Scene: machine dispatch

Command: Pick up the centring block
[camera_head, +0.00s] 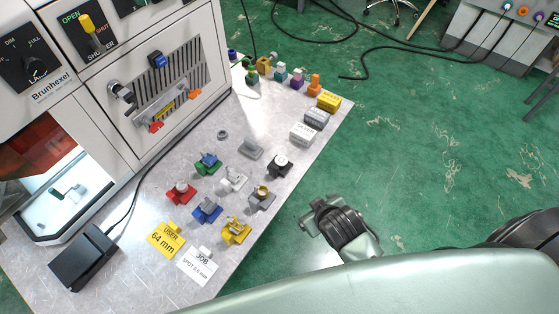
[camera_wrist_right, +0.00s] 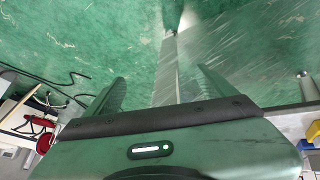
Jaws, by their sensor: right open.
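Several small coloured blocks stand on the grey table (camera_head: 222,105) in the head view: a red one (camera_head: 180,193), a blue one (camera_head: 207,211), a green one (camera_head: 208,162), a white one (camera_head: 233,179), a yellow one (camera_head: 236,231), a dark one (camera_head: 279,165) and a grey one with a brass-coloured top (camera_head: 262,197). I cannot tell which is the centring block. My right gripper shows in the right wrist view (camera_wrist_right: 165,92), its two fingers wide apart with nothing between them. In the head view my right arm's end is off the table's right edge. My left gripper is not in view.
A white machine (camera_head: 150,60) with a shutter knob stands at the left. A black box (camera_head: 83,258) and labelled cards (camera_head: 166,240) lie at the table's front. More coloured pieces (camera_head: 297,79) line the far edge. Cables (camera_head: 400,48) cross the green floor.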

